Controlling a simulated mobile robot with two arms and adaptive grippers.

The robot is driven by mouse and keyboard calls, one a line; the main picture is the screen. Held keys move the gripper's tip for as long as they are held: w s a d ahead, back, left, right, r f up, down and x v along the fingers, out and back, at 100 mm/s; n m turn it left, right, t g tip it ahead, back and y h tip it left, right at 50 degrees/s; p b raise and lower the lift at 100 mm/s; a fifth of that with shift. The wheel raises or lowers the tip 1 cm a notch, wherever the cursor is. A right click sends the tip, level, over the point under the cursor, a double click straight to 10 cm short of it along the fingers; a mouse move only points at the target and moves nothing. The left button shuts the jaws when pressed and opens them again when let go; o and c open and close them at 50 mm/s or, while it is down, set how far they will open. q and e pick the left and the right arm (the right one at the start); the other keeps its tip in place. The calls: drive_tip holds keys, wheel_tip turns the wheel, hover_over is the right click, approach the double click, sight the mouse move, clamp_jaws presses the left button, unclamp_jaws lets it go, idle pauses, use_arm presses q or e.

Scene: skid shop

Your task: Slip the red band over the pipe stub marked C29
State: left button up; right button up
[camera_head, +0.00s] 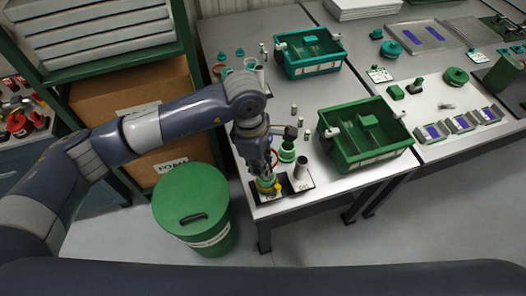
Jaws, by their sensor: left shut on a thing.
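My left gripper (265,180) points down at the front left corner of the near table. It is shut on a small green piece (266,186) with yellow at its lower edge, just over a dark base plate (266,199). A thin red band (275,158) shows partly beside the gripper, apart from its fingertips; the arm hides the rest. A dark upright pipe stub (301,167) stands to the right on a base with a white label, too small to read surely. I cannot make out the C29 mark. My right gripper is not in view.
A green crate (365,160) stands close on the right, a teal crate (309,68) farther back. A green cylinder (287,152) and several small pegs stand near the gripper. A green lidded bin (192,190) is on the floor, left of the table.

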use_arm(q)
drive_tip(key=shift+d+n, duration=0.15)
drive_tip(key=shift+n, duration=0.15)
drive_tip(key=shift+f+b, duration=0.45)
drive_tip(key=shift+f, duration=0.4)
drive_tip(key=shift+f+b, duration=0.4)
drive_tip(key=shift+f, duration=0.35)
drive_tip(key=shift+f+b, duration=0.95)
drive_tip(key=shift+b, duration=0.05)
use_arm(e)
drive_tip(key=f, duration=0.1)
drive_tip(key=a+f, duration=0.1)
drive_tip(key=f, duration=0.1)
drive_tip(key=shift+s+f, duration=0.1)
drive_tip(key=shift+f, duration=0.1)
use_arm(q)
drive_tip(key=shift+b, duration=0.45)
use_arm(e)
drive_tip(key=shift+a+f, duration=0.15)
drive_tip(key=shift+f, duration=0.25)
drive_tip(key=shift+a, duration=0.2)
use_arm(q)
drive_tip(key=shift+b, duration=0.4)
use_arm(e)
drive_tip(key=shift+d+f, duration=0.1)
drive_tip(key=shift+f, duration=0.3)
